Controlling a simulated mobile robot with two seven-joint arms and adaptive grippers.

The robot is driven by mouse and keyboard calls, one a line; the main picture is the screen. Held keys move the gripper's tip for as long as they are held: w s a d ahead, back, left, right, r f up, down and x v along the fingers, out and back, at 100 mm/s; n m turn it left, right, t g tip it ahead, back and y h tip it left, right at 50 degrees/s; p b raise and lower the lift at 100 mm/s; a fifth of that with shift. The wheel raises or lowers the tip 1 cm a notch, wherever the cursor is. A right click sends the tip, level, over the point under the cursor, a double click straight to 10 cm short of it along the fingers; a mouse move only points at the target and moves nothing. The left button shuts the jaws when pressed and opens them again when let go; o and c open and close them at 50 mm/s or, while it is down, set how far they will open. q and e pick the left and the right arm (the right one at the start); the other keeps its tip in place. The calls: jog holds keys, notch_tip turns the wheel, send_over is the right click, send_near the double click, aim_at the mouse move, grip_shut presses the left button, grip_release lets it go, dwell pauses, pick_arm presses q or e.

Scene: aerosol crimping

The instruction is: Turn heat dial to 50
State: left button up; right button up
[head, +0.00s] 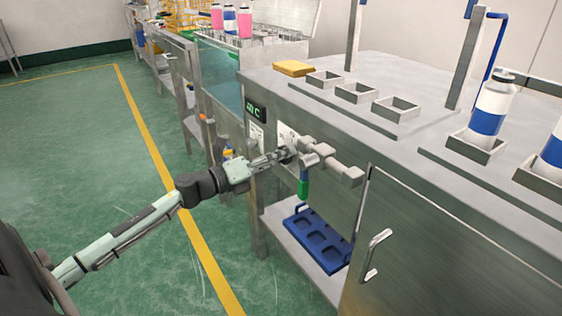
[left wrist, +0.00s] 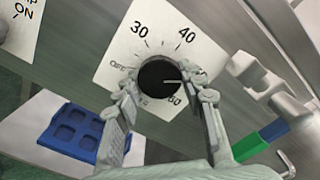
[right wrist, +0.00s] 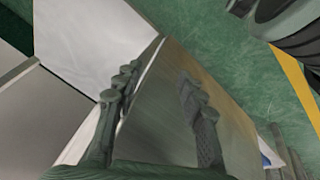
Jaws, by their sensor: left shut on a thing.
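The heat dial is a round black knob (left wrist: 157,78) on a white plate (left wrist: 120,62) marked OFF, 30, 40 and 60. Its white pointer line points right, past 40 and before 60; a finger covers the scale there. My left gripper (left wrist: 165,95) is shut on the knob, one finger on each side; in the head view it (head: 284,156) reaches the cabinet front. A small dark display (head: 256,110) shows green digits, seemingly 40 C. My right gripper (right wrist: 158,92) shows only in the right wrist view, its fingers apart, with nothing seen held between them.
A valve fitting (head: 318,160) with a green handle (head: 303,187) sticks out just right of the dial. A blue tray (head: 318,240) lies on the shelf below. A door handle (head: 376,254) is further right. The floor left of the bench is clear.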

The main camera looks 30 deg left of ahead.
pick_arm(q)
jog(key=shift+m, duration=0.6)
pick_arm(e)
jog(key=shift+w+a+r+t, duration=0.2)
jog(key=shift+a+r+t, duration=0.1)
jog(key=shift+r, duration=0.3)
pick_arm(q)
jog(key=o, duration=1.2)
jog(key=shift+c, duration=0.2)
jog(key=shift+s, duration=0.1)
jog(key=v, duration=1.1)
jog(key=shift+s+a, duration=0.2)
jog(key=shift+s, duration=0.15)
